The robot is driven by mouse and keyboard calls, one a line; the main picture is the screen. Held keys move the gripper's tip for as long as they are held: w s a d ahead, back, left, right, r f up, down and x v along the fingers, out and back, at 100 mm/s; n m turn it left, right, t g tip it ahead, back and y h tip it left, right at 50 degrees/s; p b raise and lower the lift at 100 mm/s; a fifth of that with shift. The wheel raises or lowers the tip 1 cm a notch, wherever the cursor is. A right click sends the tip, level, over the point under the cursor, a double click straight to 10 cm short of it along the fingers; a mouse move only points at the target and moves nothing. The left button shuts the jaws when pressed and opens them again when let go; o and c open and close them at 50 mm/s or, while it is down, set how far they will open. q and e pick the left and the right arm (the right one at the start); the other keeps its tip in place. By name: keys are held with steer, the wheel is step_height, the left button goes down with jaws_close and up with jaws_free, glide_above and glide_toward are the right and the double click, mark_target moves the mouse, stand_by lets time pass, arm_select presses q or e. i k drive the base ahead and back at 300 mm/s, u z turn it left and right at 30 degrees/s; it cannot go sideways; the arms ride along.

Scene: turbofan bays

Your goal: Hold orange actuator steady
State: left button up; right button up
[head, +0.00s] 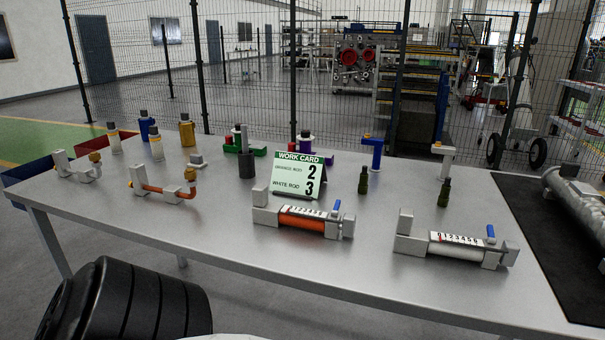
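The orange actuator (302,224) lies on the metal table near the middle front. It has an orange cylinder, a numbered white scale along its top, grey end blocks and a blue lever (336,206) standing at its right end. A similar white actuator (458,251) with a numbered scale and its own blue lever (491,231) lies to its right. A work card (299,176) stands behind the orange actuator and reads orange rod 2, white rod 3. Neither of my grippers is in view, and nothing touches the orange actuator from above.
Several bottles (187,132) stand at the back left. A copper-coloured pipe on a bracket (165,191) lies left of the orange actuator. Small dark green bottles (363,181) stand behind the actuators. A black mat (545,225) with a metal cylinder is at the right. The front strip is clear.

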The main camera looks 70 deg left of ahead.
mark_target(334, 213)
steer(key=u, duration=1.6)
